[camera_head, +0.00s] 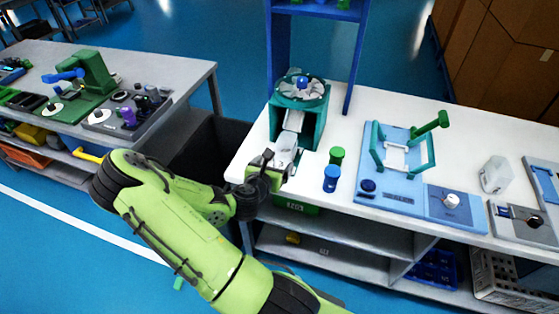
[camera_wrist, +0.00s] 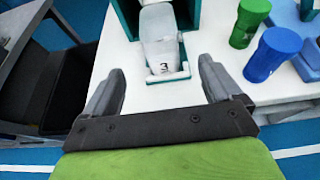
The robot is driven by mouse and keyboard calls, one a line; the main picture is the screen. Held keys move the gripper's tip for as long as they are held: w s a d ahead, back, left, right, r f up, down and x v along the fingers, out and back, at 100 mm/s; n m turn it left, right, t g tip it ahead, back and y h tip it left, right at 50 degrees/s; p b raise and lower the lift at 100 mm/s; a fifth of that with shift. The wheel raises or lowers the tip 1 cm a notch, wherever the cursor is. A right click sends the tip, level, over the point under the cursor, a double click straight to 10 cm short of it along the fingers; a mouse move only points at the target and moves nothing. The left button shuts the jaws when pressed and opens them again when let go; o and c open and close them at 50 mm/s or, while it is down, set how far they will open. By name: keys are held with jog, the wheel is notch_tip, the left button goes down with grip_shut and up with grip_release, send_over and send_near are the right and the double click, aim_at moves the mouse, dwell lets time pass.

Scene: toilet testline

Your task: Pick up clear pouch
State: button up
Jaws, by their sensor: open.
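The clear pouch (camera_wrist: 162,38) is a pale, translucent pouch with dark markings near its lower end. In the wrist view it lies at the top centre, in a small teal tray (camera_wrist: 185,73) at the foot of a teal stand. The pouch also shows in the head view (camera_head: 286,146), below the chute of the teal machine (camera_head: 316,112). My gripper (camera_wrist: 160,83) is open, its two dark fingers spread either side of the pouch's near end and a little short of it. Nothing is between the fingers. In the head view my gripper (camera_head: 268,172) is at the white table's left front edge.
A blue container (camera_head: 331,179) and a green one (camera_head: 337,156) stand just right of the pouch. A blue fixture with a teal frame (camera_head: 398,165) is further right. A blue post (camera_head: 358,55) rises behind. A dark bin (camera_head: 205,150) stands left of the table.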

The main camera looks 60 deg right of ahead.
aim_at(287, 143)
jog(key=b+x, duration=0.1)
jog(key=x, duration=1.3)
jog(key=shift+d, duration=0.1)
jog(key=c, duration=1.1)
jog(key=shift+r, duration=0.1)
jog(key=shift+w+r+p, duration=0.1)
jog(key=shift+r+p, duration=0.7)
